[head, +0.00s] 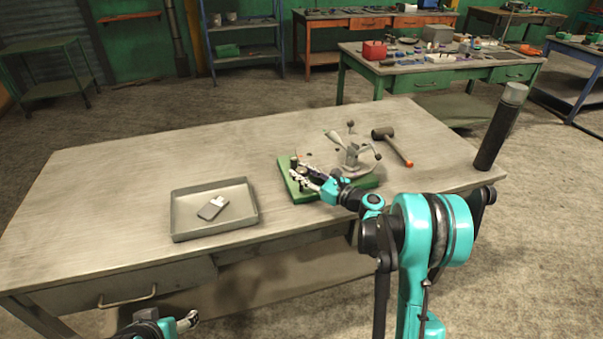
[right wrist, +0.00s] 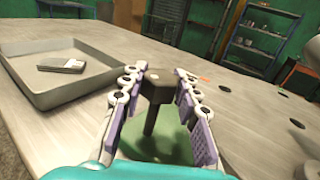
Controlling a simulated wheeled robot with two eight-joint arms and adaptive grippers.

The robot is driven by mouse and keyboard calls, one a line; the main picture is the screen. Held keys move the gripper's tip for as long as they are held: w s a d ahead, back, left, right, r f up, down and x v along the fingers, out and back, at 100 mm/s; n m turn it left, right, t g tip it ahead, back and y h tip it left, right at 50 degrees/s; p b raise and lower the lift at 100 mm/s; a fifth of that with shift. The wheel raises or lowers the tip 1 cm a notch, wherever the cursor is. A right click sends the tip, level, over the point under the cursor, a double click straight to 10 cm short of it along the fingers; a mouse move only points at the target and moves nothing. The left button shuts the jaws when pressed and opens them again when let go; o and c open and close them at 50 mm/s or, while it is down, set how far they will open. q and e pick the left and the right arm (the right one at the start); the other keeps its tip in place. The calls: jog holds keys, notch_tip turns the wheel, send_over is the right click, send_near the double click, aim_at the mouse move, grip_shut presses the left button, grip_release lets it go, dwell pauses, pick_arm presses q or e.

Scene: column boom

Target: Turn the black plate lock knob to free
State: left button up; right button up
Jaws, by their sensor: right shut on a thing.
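The black plate lock knob (right wrist: 158,86) stands on a dark post above a green plate (right wrist: 170,148) in the right wrist view. My right gripper (right wrist: 160,78) is shut on the knob, with one purple-padded finger on each side. In the head view the right gripper (head: 300,173) is over the left part of the green plate (head: 298,196) and hides part of it. A grey stand with ball-ended handles (head: 352,155) is on the plate's right side. My left gripper (head: 187,321) is at the bottom edge, away from the table top; its opening is unclear.
A grey tray (head: 180,220) with a small grey-and-white item (head: 213,207) lies left of the plate. A mallet (head: 396,146) lies behind and right. A tall black cylinder (head: 498,130) stands at the right table end. The table's left part is clear.

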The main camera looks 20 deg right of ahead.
jog(key=shift+n+g+y, duration=1)
jog(key=shift+y, duration=0.2)
jog(key=shift+g, duration=0.3)
jog(key=o, duration=1.2)
jog(key=v, duration=1.2)
jog(key=shift+f, duration=0.2)
